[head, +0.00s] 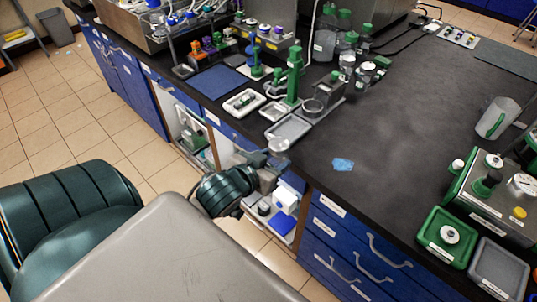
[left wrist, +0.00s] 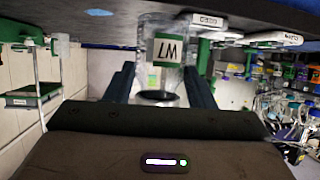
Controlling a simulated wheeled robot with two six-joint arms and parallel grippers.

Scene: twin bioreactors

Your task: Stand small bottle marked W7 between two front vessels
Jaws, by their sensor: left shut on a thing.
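My left gripper (head: 266,161) is shut on a small clear bottle (head: 279,146) at the bench's front edge. In the left wrist view, which is upside down, the bottle (left wrist: 166,50) sits between the two dark fingers of the gripper (left wrist: 158,88). Its white, green-edged label appears to read W7 turned over. In the head view, green-capped glass vessels (head: 325,42) stand at the back of the bench; I cannot tell which are the two front vessels. My right gripper is not in view.
A grey tray (head: 289,128) lies just behind the held bottle. A green stand (head: 293,78) and a white tray (head: 243,102) are farther back. A blue crumpled piece (head: 343,164) lies on otherwise clear black bench. Green equipment (head: 491,184) stands at the right.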

